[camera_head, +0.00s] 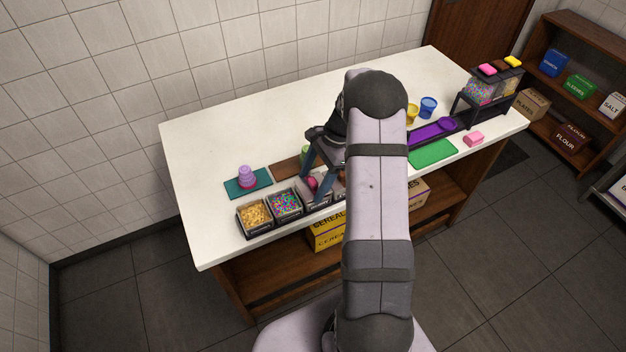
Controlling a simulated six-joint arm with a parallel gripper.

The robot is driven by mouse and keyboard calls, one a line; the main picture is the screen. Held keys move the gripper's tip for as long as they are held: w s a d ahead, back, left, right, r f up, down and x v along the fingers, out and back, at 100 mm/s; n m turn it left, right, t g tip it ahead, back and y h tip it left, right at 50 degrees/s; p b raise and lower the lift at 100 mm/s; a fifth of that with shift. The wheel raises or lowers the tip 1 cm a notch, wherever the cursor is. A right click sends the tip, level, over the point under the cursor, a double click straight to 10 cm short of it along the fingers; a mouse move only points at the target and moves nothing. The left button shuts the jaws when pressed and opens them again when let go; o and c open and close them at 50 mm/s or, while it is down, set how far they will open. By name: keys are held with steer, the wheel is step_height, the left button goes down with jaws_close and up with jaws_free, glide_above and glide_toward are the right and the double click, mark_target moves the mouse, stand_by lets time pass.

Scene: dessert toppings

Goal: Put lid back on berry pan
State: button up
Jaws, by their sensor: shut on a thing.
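My gripper (314,182) points down over the row of topping pans near the counter's front edge. Its dark fingers are shut around a small pink-red knob (312,184), which looks like the lid's handle. A pale grey, lid-like surface (318,194) shows just below, at the third pan from the left, which seems to be the berry pan. I cannot tell whether the lid rests on the rim or hangs slightly above it. My arm hides the pans further right and most of the berry pan's inside.
Open pans of golden topping (254,215) and coloured sprinkles (286,204) stand to the left. Pink-purple cups (247,176) stand on a teal mat (264,177). A purple tray (425,134), green mat (434,153) and topping dispenser (490,88) are right. The counter's back left is clear.

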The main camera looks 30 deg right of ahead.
steer(key=shift+f, duration=0.45)
stand_by(1.0)
steer(key=o, duration=1.6)
steer(key=shift+c, duration=0.2)
steer(key=shift+r, duration=0.1)
steer(key=shift+r+p, duration=2.95)
steer(key=shift+r, duration=0.55)
jaws_close()
steer(key=shift+f+b, duration=1.15)
steer(key=shift+f, duration=0.75)
